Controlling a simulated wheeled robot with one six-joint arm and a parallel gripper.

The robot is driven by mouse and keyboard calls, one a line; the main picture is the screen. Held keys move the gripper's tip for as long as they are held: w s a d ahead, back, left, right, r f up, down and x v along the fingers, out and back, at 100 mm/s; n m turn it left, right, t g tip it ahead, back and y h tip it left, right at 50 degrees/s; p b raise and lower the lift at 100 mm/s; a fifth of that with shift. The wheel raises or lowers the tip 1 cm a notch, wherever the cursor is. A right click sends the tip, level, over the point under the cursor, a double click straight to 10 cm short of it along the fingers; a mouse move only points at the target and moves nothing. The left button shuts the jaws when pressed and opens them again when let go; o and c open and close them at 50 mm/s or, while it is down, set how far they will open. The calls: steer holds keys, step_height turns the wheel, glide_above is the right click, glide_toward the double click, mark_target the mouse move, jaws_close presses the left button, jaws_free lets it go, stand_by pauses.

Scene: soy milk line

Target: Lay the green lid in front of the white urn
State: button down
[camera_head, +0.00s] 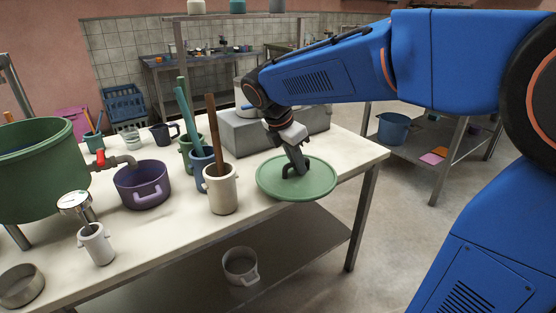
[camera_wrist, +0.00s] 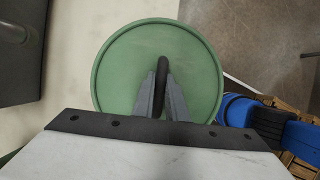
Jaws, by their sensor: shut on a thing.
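The green lid (camera_head: 318,181) is a flat round disc with a dark handle. My gripper (camera_head: 296,168) is shut on that handle and holds the lid level at the table's right end, partly past the front edge. In the wrist view the lid (camera_wrist: 125,60) fills the middle, with the handle between the fingers of my gripper (camera_wrist: 161,92). I cannot tell whether the lid touches the table. A whitish vessel (camera_head: 240,93), possibly the white urn, stands at the grey block behind the lid, mostly hidden by my arm.
The grey block (camera_head: 240,138) stands behind the lid. A cream jar (camera_head: 221,192) with a brown handle sticking out is close to the lid's left. A purple pot (camera_head: 142,187) and a green vat (camera_head: 40,175) stand farther left. The pale tabletop (camera_head: 180,235) is bare near its front.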

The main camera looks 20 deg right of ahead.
mark_target(278, 159)
steer(key=w+a, duration=0.1)
steer(key=w, duration=0.2)
steer(key=w+a, duration=0.1)
steer(key=w, duration=0.2)
steer(key=w+a, duration=0.1)
steer(key=w, duration=0.2)
steer(key=shift+f, duration=1.75)
steer(key=shift+f, duration=0.1)
steer(key=c, duration=1.8)
jaws_free()
steer(key=shift+o, duration=0.2)
